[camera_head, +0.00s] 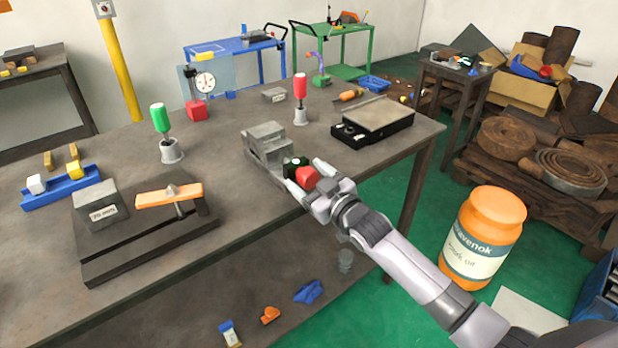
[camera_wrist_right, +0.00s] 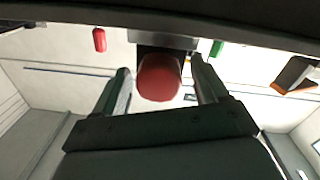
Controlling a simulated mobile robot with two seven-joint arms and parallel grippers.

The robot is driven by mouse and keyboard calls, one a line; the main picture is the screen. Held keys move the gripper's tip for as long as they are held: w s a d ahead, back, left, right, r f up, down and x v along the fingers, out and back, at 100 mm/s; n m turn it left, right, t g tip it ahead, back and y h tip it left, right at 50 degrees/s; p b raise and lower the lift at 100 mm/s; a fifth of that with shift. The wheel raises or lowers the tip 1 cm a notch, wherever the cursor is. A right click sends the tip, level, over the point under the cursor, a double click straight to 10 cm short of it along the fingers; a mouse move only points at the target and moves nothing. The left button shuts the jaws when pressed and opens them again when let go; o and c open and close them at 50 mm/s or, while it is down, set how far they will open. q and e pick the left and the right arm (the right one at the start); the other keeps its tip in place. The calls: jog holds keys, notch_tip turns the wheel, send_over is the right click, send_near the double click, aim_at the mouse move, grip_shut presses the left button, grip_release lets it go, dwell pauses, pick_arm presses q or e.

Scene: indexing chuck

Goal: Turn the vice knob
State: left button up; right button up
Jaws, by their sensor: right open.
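The grey metal vice (camera_head: 266,146) stands near the front edge of the workbench in the head view. Its red knob (camera_head: 306,177) is on the near side of the vice, facing my right arm. My right gripper (camera_head: 304,178) is at the knob, with one finger on each side of it. In the right wrist view the red knob (camera_wrist_right: 158,78) sits between the two open fingers (camera_wrist_right: 162,85), with gaps beside it. Whether a finger touches the knob I cannot tell. My left gripper is not in view.
The workbench (camera_head: 235,200) also holds a green-handled tool (camera_head: 160,118), a red-handled one (camera_head: 300,86), a dial gauge (camera_head: 204,82) and a black-based plate (camera_head: 375,119). A large orange jar (camera_head: 485,235) is to the right of my right arm. Lower shelf items lie below.

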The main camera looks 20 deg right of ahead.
jog(key=shift+s, duration=0.15)
jog(key=v, duration=0.7)
dwell(0.5)
